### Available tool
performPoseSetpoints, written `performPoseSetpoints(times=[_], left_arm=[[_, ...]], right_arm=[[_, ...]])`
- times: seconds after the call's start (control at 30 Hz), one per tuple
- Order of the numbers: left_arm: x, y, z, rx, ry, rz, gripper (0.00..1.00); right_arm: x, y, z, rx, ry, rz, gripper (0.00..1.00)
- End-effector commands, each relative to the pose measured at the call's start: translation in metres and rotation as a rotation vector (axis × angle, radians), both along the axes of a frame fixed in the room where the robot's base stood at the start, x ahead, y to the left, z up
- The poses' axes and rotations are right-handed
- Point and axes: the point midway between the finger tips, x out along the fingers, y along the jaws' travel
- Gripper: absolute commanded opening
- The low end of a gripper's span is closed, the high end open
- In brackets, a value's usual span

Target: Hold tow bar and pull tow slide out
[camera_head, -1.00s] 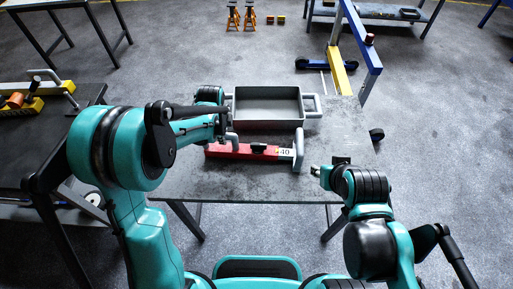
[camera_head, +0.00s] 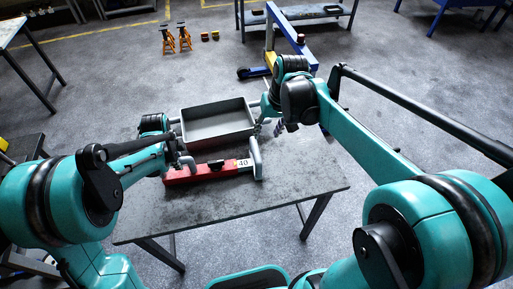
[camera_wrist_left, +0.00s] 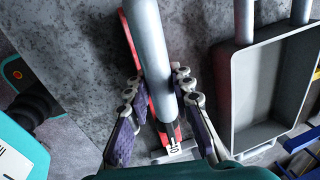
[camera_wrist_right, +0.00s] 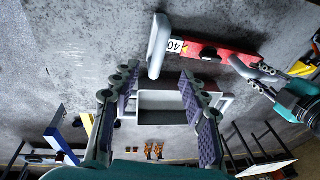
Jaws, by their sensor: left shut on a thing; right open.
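The red tow bar (camera_head: 200,172) lies on the grey table with a "40" label near its right end. A grey upright handle (camera_head: 255,158) stands at that right end, and a grey handle (camera_head: 187,162) rises at its left end. My left gripper (camera_wrist_left: 158,82) is shut on the left-end grey handle, with the red bar below it in the left wrist view. My right gripper (camera_wrist_right: 156,82) is open and empty. In the head view it (camera_head: 268,124) is beyond and right of the right-end handle, apart from it.
A grey tray (camera_head: 215,136) with side handles stands behind the bar, close to my right gripper. The table's front (camera_head: 240,203) is bare. A blue and yellow frame (camera_head: 270,50), orange stands (camera_head: 168,40) and another table are on the floor beyond.

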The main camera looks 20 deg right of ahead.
Motion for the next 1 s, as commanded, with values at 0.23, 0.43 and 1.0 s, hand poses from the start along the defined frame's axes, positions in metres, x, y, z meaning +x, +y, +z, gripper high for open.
performPoseSetpoints(times=[0.23,0.43,1.0], left_arm=[[0.000,0.000,0.000,0.000,-0.001,0.000,0.00],[0.000,0.000,0.000,0.000,-0.001,0.000,0.00],[0.000,0.000,0.000,0.000,-0.001,0.000,0.00]], right_arm=[[0.040,-0.002,-0.024,0.046,0.114,0.007,0.44],[0.050,-0.002,-0.034,0.060,0.149,0.011,0.44],[0.052,0.017,-0.129,0.061,0.150,0.012,0.44]])
